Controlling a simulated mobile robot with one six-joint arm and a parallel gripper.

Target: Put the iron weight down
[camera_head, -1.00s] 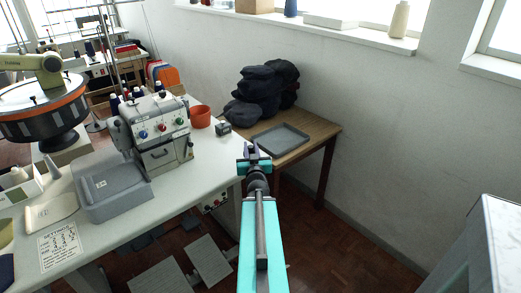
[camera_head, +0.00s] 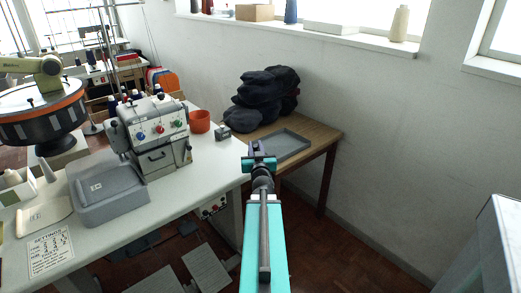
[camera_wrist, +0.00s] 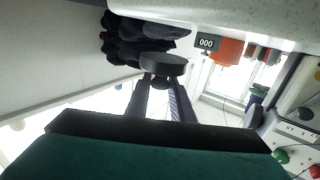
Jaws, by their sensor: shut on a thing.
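The iron weight (camera_wrist: 163,64) is a dark, round, squat disc in the wrist view. My gripper (camera_wrist: 164,84) is shut on it, with the two fingers reaching up to its near side. In the head view my gripper (camera_head: 258,149) shows beyond the teal arm, between the white table's right edge and the grey tray in the picture. I cannot make out the weight in the head view. In the wrist view it appears clear of any surface, in front of the dark caps.
A shallow grey tray (camera_head: 296,148) lies on the wooden table (camera_head: 325,136), with dark caps (camera_head: 264,92) piled behind. The white table (camera_head: 165,205) holds a sewing machine (camera_head: 158,140), a small counter box (camera_head: 222,132) and an orange pot (camera_head: 199,121). The tray looks empty.

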